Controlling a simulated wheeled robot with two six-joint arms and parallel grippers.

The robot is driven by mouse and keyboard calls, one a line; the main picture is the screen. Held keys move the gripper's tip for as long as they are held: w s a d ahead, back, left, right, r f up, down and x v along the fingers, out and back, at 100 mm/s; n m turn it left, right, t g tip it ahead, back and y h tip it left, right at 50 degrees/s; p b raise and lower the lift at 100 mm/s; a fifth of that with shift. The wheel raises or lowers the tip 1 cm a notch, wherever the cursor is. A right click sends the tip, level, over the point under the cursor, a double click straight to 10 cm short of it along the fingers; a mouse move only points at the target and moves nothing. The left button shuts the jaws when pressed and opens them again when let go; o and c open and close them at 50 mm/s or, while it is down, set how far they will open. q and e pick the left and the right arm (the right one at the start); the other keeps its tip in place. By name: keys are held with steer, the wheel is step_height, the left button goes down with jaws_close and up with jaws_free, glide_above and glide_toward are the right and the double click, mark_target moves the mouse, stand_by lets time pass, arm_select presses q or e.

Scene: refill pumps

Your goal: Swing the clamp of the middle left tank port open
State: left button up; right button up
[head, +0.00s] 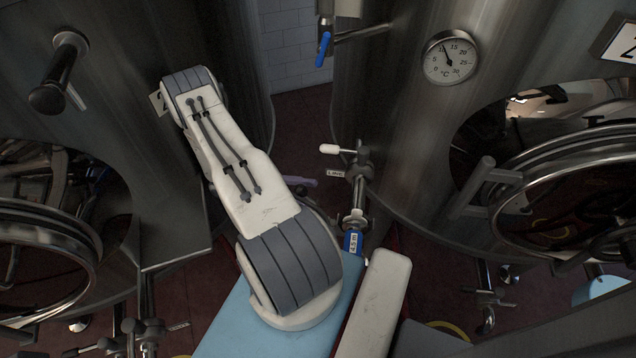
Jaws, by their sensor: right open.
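A steel port fitting (357,165) with a pale-ended lever (330,149) stands between the tanks, right of centre. The lever points left. A small white tag (335,173) beside it seems to read "L mid". I cannot tell whether its clamp is shut. My right arm crosses the middle of the view and hides most of my right gripper. Only a purple-grey tip (303,182), apparently of this gripper, shows past the arm, left of the fitting and apart from it. The gripper is open, and nothing is seen in it. My left gripper is out of view.
A steel tank (400,130) with a dial thermometer (450,58) and an open round manway (560,190) stands at right. Another tank (120,100) stands at left. A blue-handled valve (324,48) hangs above. More fittings (140,330) sit low at left. Dark red floor shows between.

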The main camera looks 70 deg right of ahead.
steer(key=r, duration=0.2)
steer(key=s+r, duration=0.1)
steer(key=r, duration=0.1)
steer(key=shift+s+d+r, duration=0.15)
steer(key=shift+r, duration=0.05)
steer(key=s+d+r, duration=0.2)
steer(key=s+r, duration=0.4)
steer(key=s, duration=0.4)
steer(key=shift+d, duration=0.2)
steer(key=shift+s, duration=0.1)
steer(key=shift+r, duration=0.1)
steer(key=w+p, duration=0.2)
steer(key=w, duration=1)
steer(key=shift+a+r, duration=0.4)
